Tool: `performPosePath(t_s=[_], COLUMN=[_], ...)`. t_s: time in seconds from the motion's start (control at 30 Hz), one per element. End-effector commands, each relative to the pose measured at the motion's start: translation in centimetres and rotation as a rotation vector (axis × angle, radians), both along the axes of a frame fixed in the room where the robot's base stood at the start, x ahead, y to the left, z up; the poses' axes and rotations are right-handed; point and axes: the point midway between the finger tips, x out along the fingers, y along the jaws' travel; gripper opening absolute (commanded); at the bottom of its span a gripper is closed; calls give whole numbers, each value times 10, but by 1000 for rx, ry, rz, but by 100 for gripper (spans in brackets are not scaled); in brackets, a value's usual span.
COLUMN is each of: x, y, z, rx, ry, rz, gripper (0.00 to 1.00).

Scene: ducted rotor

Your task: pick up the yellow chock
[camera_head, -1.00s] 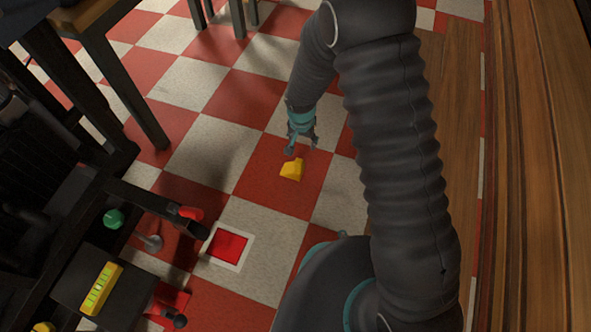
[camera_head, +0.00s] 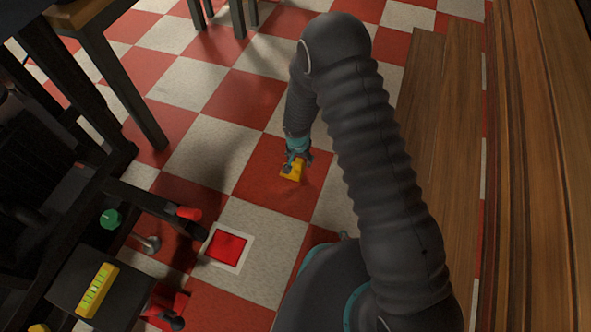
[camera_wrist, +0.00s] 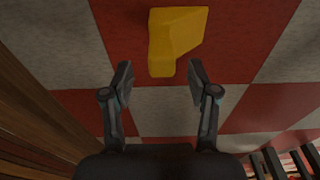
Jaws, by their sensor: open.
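The yellow chock (camera_head: 291,173) lies on a red floor tile in the head view, partly hidden by my gripper (camera_head: 297,160). In the wrist view the yellow chock (camera_wrist: 176,40) is a wedge-like block, wide at the top of the picture and narrow at its lower end. My gripper (camera_wrist: 161,84) is open there, with one finger to each side of the chock's narrow end. Most of the chock lies beyond the fingertips. I see no contact between the fingers and the chock.
A white-framed red square (camera_head: 228,248) is on the floor to the lower left. A dark box with a yellow device (camera_head: 97,290) and a green knob (camera_head: 110,219) stands at left. Wooden planks (camera_head: 440,150) lie at right. Floor around the chock is clear.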

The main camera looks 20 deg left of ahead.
Motion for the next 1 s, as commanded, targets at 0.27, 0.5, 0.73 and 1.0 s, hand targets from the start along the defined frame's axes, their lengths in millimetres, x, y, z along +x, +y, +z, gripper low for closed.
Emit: performPosePath(t_s=[0.27,0.5,0.73,1.0], x=[2,3,3,3], y=[2,2,2,2], z=[-32,-34,-34,-33], rx=[-1,0,0,0], ry=[1,0,0,0], rz=[0,0,0,0], gripper=[59,59,7,0])
